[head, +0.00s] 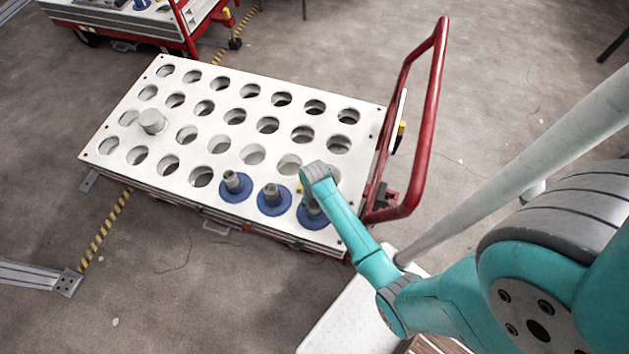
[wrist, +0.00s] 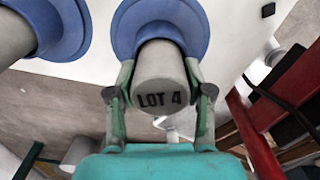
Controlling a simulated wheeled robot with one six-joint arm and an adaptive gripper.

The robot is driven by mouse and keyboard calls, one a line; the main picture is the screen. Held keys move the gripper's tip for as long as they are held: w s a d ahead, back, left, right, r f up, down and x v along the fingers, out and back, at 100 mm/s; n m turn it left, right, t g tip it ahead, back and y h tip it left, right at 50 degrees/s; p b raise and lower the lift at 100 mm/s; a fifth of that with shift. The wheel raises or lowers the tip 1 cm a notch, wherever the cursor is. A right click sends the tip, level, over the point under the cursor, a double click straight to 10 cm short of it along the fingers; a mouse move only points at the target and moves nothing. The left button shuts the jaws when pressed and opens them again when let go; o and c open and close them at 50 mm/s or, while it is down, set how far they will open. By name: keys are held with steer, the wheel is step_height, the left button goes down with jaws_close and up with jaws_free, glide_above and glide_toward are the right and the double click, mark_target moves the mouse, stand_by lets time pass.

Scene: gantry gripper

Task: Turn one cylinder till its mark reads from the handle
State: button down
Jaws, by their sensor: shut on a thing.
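In the wrist view my gripper (wrist: 158,82) is shut on a grey cylinder (wrist: 158,72), one finger on each side. The cylinder's dark mark, LOT 4, faces the camera and reads nearly upright there. A blue collar (wrist: 143,20) surrounds its far end. In the head view this cylinder's collar (head: 311,219) sits on the white perforated board (head: 225,104) at its near right corner; my arm hides most of the cylinder and my fingers. The red handle (head: 433,110) stands at the trolley's right end. Its red frame shows at the right of the wrist view (wrist: 257,140).
Two more blue-collared cylinders stand left of the held one, the middle one (head: 270,194) and the left one (head: 232,183). A plain pale cylinder (head: 152,121) stands on the board's left part. Another trolley (head: 140,20) is behind. Open floor lies around.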

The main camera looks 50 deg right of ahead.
steer(key=shift+n, duration=1.5)
steer(key=shift+c, duration=1.8)
jaws_free()
step_height(320, 180, up, 12)
